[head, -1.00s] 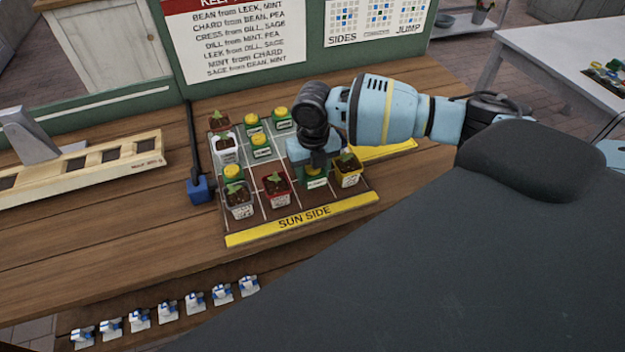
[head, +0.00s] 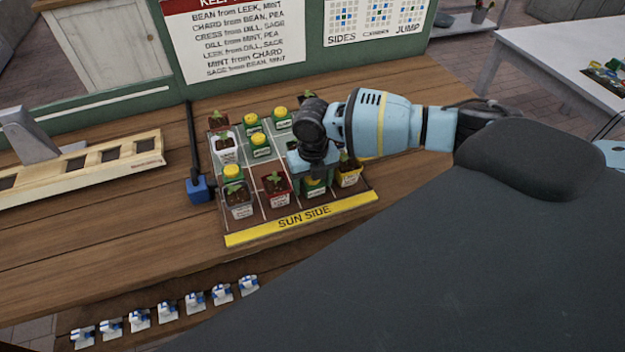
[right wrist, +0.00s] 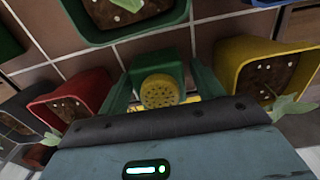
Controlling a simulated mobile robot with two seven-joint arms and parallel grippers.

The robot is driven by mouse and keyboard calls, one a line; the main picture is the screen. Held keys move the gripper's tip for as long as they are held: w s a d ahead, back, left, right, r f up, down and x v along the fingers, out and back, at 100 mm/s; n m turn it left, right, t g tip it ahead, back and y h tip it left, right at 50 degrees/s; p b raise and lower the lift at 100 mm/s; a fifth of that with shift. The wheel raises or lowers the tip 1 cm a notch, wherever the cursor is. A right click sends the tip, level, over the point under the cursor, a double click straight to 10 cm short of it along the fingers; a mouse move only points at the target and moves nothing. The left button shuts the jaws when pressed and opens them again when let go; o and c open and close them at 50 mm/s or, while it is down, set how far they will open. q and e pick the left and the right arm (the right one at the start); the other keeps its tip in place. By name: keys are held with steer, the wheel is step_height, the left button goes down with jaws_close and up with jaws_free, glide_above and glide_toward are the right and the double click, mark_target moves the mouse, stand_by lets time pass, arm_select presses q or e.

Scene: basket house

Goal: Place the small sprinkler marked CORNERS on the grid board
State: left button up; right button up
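My right gripper (head: 314,178) points down over the front row of the grid board (head: 258,208). It is closed around a small green sprinkler (head: 315,190) with a yellow cap, between a red pot (head: 275,186) and a yellow pot (head: 349,178). In the right wrist view, its round perforated yellow cap (right wrist: 160,91) sits between the two green fingers. Its label is too small to read. It is upright and low at the board; I cannot tell whether its base touches. My left gripper is not in view.
Other yellow-capped green sprinklers, such as one at the back (head: 252,121), and seedling pots like the white one (head: 226,150) stand close around. A blue block (head: 198,189) lies left of the board. A slotted tray (head: 90,168) is further left. The front table (head: 130,240) is clear.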

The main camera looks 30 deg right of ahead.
steer(key=shift+r, duration=0.45)
step_height(320, 180, up, 12)
steer(key=shift+f, duration=0.25)
stand_by(0.8)
stand_by(0.6)
